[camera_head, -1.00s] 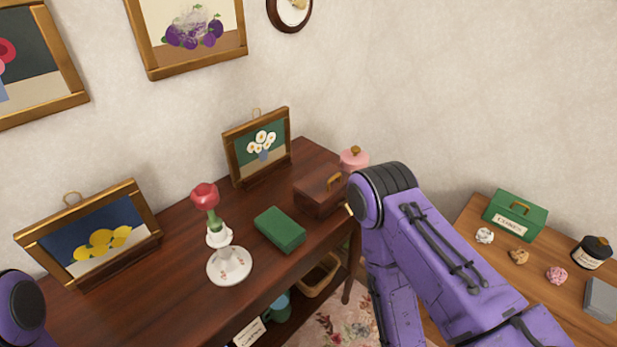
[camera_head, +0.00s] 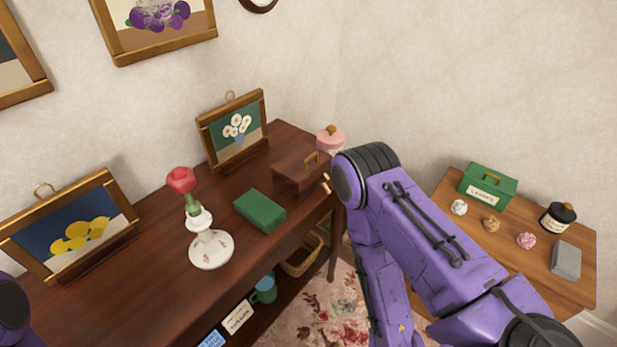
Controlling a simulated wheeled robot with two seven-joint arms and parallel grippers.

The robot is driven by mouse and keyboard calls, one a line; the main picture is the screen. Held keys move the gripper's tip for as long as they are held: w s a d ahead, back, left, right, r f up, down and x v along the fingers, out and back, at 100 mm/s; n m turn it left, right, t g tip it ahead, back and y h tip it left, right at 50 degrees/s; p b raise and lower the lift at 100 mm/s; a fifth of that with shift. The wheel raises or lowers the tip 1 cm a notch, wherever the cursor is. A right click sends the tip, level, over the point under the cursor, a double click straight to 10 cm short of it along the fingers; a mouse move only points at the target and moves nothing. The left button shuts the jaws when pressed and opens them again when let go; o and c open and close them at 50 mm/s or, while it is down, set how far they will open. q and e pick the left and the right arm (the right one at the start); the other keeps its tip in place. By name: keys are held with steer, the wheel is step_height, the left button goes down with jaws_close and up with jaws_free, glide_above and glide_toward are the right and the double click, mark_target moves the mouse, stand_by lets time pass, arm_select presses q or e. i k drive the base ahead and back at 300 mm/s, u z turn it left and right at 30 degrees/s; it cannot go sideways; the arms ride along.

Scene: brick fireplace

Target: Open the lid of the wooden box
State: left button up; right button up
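The wooden box (camera_head: 298,178) is dark reddish brown with a brass-coloured handle on its lid. It stands at the far right end of the dark table, and its lid looks closed. My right arm comes in from the lower right, and its purple elbow is just right of the box, covering the space beside it. The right gripper is not visible. A small gold-coloured piece shows between the box and my arm; I cannot tell what it is. Only a bit of my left arm shows at the lower left edge, without its gripper.
The dark table (camera_head: 120,255) also holds a green block (camera_head: 259,211), a rose in a white vase (camera_head: 209,247), framed pictures and a pink jar (camera_head: 330,139). A side table (camera_head: 500,262) at right holds a green box (camera_head: 487,186), a dark jar and crumpled balls. A basket sits below.

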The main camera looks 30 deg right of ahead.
mark_target(297, 166)
steer(key=z, duration=0.55)
steer(key=k, duration=1.25)
steer(key=z, duration=0.95)
steer(key=i, duration=1.4)
steer(key=u, duration=1.1)
steer(key=i, duration=0.25)
steer(key=z, duration=1.65)
steer(key=k, duration=0.85)
steer(key=u, duration=1.35)
